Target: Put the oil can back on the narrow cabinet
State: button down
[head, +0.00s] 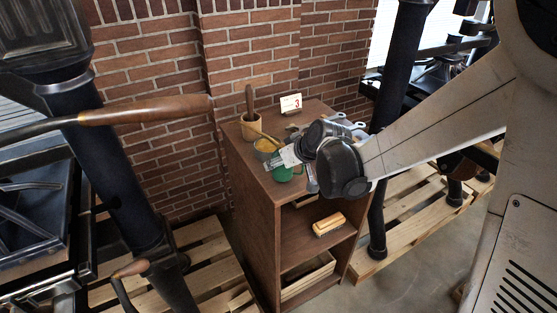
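The narrow cabinet (251,186) is a brown wooden unit with open shelves, standing in front of the brick wall. A green rounded object (283,174), which looks like the oil can, shows at the front of the cabinet top, partly hidden by my gripper. My gripper (279,160) reaches in from the right, low over the cabinet top, with its fingers at the green object. I cannot tell whether the fingers are closed on it, or whether it touches the top.
A tan pot with a wooden handle (250,128) and a yellowish container (265,147) stand beside my gripper. A card marked 3 (291,103) stands behind. A yellow-topped brush or block (328,224) lies on a shelf. Presses on pallets (205,262) flank the cabinet.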

jog(key=shift+f, duration=0.45)
jog(key=shift+f, duration=0.15)
jog(key=c, duration=1)
grip_release()
jog(key=shift+o, duration=0.2)
jog(key=shift+r, duration=0.2)
